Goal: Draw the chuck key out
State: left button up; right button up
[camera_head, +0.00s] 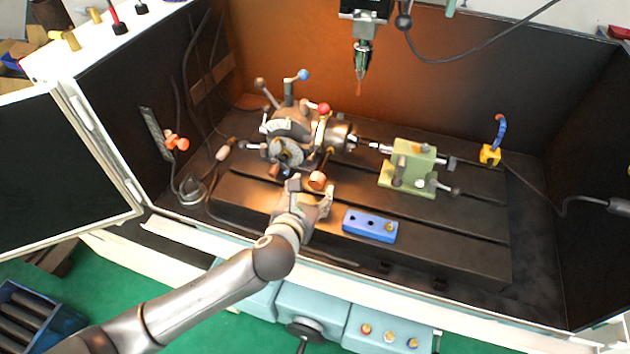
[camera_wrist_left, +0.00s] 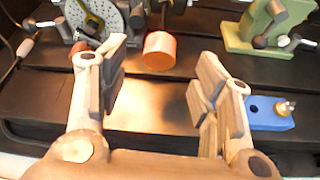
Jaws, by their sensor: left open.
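The indexing head's chuck (camera_head: 337,137) stands over the slotted table. A copper-orange cylindrical end (camera_head: 317,179), which looks like the chuck key's handle, sticks out below and in front of it. It also shows in the left wrist view (camera_wrist_left: 160,50), with a dark stem running up behind it. How its tip sits in the chuck is hidden. My left gripper (camera_head: 311,190) is open, its fingers on either side of the line to the orange end. In the left wrist view the orange end lies just beyond and between the fingertips, with no visible contact. My right gripper is not in view.
A blue block with holes (camera_head: 370,226) lies on the table right of my left gripper. A green tailstock (camera_head: 408,165) stands right of the chuck. A spindle tool (camera_head: 361,68) hangs above. Dark enclosure walls close both sides; the front right table is clear.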

aim_at(316, 183)
pick_arm(q)
jog(key=x, duration=0.5)
jog(key=shift+x, duration=0.75)
jog(key=shift+c, duration=0.2)
grip_shut()
jog(key=shift+p, duration=0.5)
jog(key=shift+r+g+p, duration=0.2)
jog(key=shift+g+p, duration=0.1)
jog(key=shift+p, duration=0.75)
jog(key=shift+s+g+p, duration=0.1)
jog(key=shift+g+p, duration=0.2)
jog(key=shift+p, duration=0.85)
dwell(0.6)
jog(key=shift+s+a, duration=0.1)
jog(key=shift+s, duration=0.05)
dwell(0.4)
